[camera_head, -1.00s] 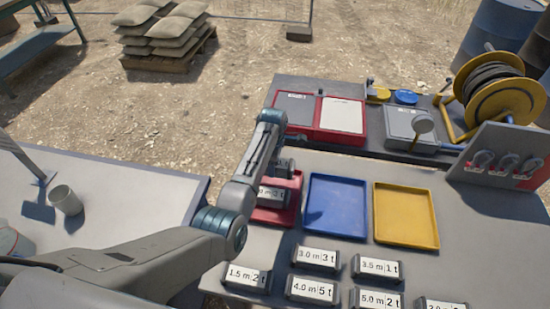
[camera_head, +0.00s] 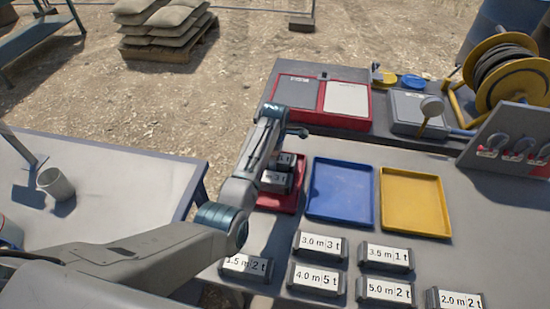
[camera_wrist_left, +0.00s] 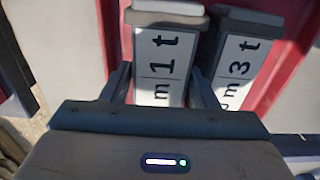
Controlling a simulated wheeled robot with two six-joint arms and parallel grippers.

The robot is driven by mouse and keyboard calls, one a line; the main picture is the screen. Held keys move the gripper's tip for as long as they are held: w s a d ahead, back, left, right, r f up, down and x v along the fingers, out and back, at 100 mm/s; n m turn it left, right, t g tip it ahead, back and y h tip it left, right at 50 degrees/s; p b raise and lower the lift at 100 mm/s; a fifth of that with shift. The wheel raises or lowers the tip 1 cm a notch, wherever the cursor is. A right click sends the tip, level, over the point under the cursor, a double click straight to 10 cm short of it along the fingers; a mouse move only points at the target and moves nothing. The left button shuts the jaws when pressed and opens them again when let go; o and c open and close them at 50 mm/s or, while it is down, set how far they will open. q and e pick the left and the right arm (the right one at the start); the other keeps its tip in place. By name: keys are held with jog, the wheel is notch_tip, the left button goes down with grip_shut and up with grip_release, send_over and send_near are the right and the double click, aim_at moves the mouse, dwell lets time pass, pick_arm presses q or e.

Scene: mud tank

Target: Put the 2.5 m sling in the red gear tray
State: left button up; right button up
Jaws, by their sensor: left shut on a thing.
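My left gripper (camera_head: 281,150) is over the red gear tray (camera_head: 291,202), shut on a dark sling block with a white label (camera_head: 286,159). In the left wrist view the held sling (camera_wrist_left: 160,62) sits between the fingers (camera_wrist_left: 163,88); its label reads "m 1 t", and its length figure is hidden. Another sling block, reading "m 3 t" (camera_wrist_left: 240,66), is right beside it in the tray; it also shows in the head view (camera_head: 275,181). I cannot tell whether the held sling touches the tray floor. My right gripper is not in view.
A blue tray (camera_head: 340,190) and a yellow tray (camera_head: 415,203) stand right of the red one. Several labelled slings lie in front, such as 3.0 m 3 t (camera_head: 320,245) and 3.5 m 1 t (camera_head: 385,256). A hose reel (camera_head: 503,75) and shackle rack (camera_head: 510,140) stand at the right.

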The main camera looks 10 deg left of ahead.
pick_arm(q)
jog(key=shift+f, duration=0.3)
jog(key=shift+s+f, duration=0.1)
jog(key=shift+f, duration=0.05)
